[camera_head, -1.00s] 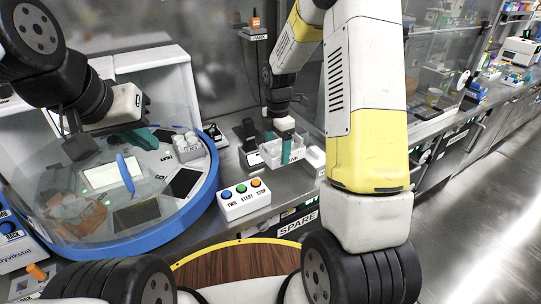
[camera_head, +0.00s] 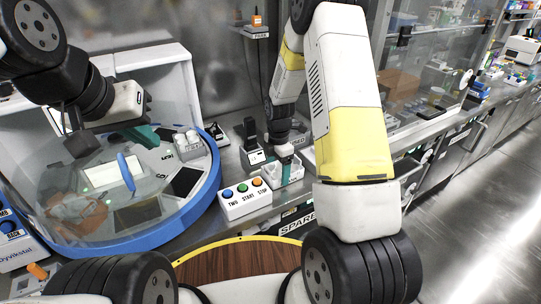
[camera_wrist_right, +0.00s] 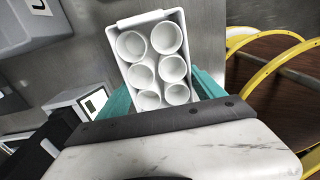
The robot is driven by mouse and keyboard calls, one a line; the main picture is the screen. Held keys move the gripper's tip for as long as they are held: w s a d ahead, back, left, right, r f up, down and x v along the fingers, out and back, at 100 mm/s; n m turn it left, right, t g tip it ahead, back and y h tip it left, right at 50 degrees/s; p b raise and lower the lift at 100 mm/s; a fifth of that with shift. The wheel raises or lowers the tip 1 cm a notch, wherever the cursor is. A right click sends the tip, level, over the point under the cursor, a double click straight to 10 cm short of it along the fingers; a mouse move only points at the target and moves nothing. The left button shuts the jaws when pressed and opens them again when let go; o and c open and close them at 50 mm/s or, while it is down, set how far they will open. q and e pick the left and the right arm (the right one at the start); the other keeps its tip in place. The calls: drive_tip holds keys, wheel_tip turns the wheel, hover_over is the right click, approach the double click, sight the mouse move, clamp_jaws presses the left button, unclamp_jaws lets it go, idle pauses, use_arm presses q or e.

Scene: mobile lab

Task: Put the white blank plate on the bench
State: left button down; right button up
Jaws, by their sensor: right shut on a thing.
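A white plate-like block (camera_head: 293,174) with several round wells is near the front of the metal bench, right of the button box. In the right wrist view, the white block (camera_wrist_right: 122,27) lies between the teal fingers. My right gripper (camera_head: 285,160) is shut on it from above; the gripper also shows in the right wrist view (camera_wrist_right: 163,85). I cannot tell whether the block touches the bench. My left gripper (camera_head: 145,132) is above the round blue-rimmed machine at the left; its finger gap is unclear.
The button box (camera_head: 245,197) with blue, green and orange buttons stands just left of the block. The blue-rimmed machine (camera_head: 150,238) fills the left. A dark device (camera_head: 251,145) stands behind. A wooden round top (camera_head: 240,262) with yellow rim is in front.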

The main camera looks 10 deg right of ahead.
drive_tip(key=o, duration=1.4)
drive_tip(key=shift+f, duration=0.1)
drive_tip(key=shift+o, duration=0.2)
wheel_tip(320, 180, up, 12)
wheel_tip(320, 180, up, 10)
drive_tip(key=m+t, duration=0.2)
drive_tip(key=m, duration=0.3)
hover_over(278, 169)
drive_tip(key=s, duration=0.5)
drive_tip(key=s+r+m+t+y, duration=0.1)
drive_tip(key=s+r+m+t, duration=0.1)
drive_tip(key=s+r+m, duration=0.3)
drive_tip(key=s+r+m+t+y, duration=0.1)
drive_tip(key=s+r+m+t, duration=0.1)
drive_tip(key=s+r+m, duration=0.4)
drive_tip(key=s+m, duration=0.5)
drive_tip(key=s, duration=0.2)
drive_tip(key=shift+s+a, duration=0.25)
drive_tip(key=shift+s, duration=0.15)
